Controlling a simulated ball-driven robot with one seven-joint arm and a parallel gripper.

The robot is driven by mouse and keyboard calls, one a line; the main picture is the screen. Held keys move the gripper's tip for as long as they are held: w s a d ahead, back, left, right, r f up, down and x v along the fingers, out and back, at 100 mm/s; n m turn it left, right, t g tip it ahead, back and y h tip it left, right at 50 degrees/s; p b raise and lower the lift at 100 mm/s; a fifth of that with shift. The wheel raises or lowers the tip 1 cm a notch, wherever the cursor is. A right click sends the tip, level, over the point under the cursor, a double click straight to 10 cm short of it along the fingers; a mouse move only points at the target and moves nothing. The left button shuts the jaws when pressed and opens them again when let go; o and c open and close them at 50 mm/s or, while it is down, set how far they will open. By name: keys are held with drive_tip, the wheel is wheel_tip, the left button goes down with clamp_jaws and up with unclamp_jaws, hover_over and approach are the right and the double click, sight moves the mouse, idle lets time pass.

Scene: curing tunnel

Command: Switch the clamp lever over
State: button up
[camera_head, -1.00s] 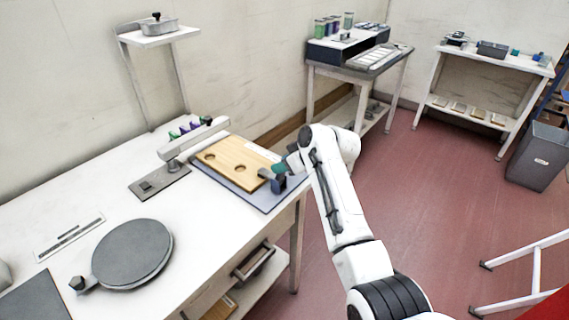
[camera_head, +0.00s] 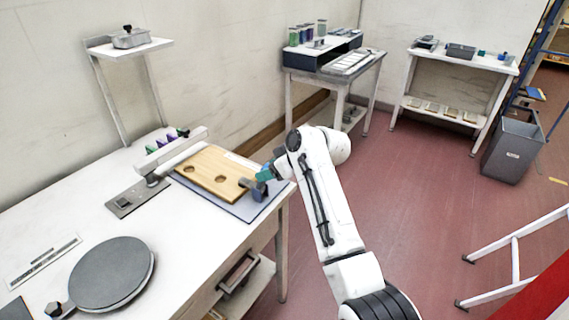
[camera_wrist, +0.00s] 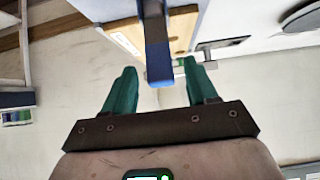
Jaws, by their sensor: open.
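The clamp lever (camera_wrist: 158,55) is a dark bar with a blue end, standing out from the near edge of a wooden board. In the head view the clamp lever (camera_head: 252,189) shows as a dark blue-grey block at the board's right end, partly hidden by my gripper. My gripper (camera_head: 265,174) is at that corner. In the wrist view the teal fingers of my gripper (camera_wrist: 159,68) are open, one on each side of the lever's blue end, with gaps visible.
A white bar on a grey base (camera_head: 137,198) stands left of the board. A round dark plate (camera_head: 112,274) lies on the white table (camera_head: 62,215). Two stands and a grey bin (camera_head: 512,150) are beyond.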

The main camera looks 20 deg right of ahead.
drive_tip(key=v, duration=0.7)
drive_tip(key=shift+s+d, duration=0.1)
drive_tip(key=s+d+f+m+g+h, duration=0.3)
drive_tip(key=s+f+m, duration=0.1)
drive_tip(key=s+f, duration=1.5)
drive_tip(key=s+d+f+m+g+h, duration=0.1)
drive_tip(key=s+g, duration=0.1)
drive_tip(key=s, duration=1.2)
drive_tip(key=s+d+f+m+g+h, duration=0.2)
drive_tip(key=s, duration=1.2)
drive_tip(key=shift+f+m, duration=0.3)
drive_tip(key=shift+f, duration=0.05)
drive_tip(key=shift+s, duration=0.1)
